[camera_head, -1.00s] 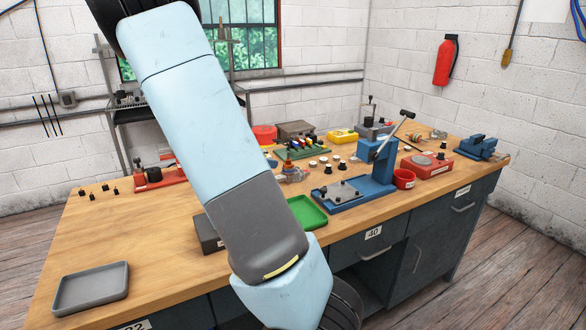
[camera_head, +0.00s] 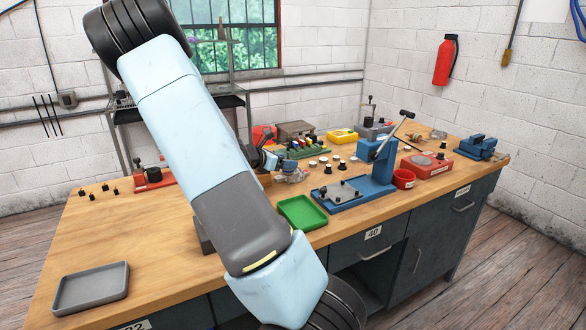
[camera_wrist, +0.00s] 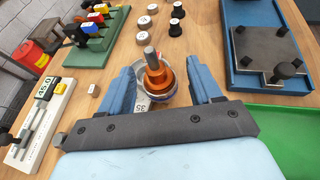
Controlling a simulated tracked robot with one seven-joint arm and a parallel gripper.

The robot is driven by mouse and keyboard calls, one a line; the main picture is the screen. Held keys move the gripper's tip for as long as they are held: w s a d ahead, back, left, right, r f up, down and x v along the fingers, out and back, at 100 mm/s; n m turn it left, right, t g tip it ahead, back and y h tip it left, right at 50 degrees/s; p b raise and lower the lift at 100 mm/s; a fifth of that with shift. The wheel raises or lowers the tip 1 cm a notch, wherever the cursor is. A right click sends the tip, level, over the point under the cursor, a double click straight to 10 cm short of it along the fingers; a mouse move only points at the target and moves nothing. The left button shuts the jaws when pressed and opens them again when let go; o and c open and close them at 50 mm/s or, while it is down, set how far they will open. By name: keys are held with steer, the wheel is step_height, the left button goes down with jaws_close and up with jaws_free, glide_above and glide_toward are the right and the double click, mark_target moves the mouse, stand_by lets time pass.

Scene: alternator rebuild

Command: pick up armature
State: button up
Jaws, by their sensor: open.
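The armature (camera_wrist: 158,79), a copper-orange piece with a steel shaft pointing up, stands in the wrist view between the two blue fingers of my gripper (camera_wrist: 162,68). The fingers are open, one on each side, with a visible gap to it. Its lower part sits in or on a round silver-grey piece (camera_wrist: 141,100) marked 35, partly hidden by the gripper. In the head view my gripper (camera_head: 268,160) is mostly hidden behind my arm, beside a grey metal piece (camera_head: 290,175) on the bench. I cannot make out the armature clearly there.
A green tray (camera_head: 302,212) and a blue press (camera_head: 371,186) stand to the right on the wooden bench. Several knobs (camera_wrist: 145,22) and a green rack (camera_wrist: 95,47) lie beyond.

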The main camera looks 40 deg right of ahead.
steer(key=x, duration=0.4)
steer(key=shift+d, duration=0.15)
steer(key=shift+c, duration=0.2)
steer(key=shift+f, duration=0.1)
jaws_close()
stand_by(0.3)
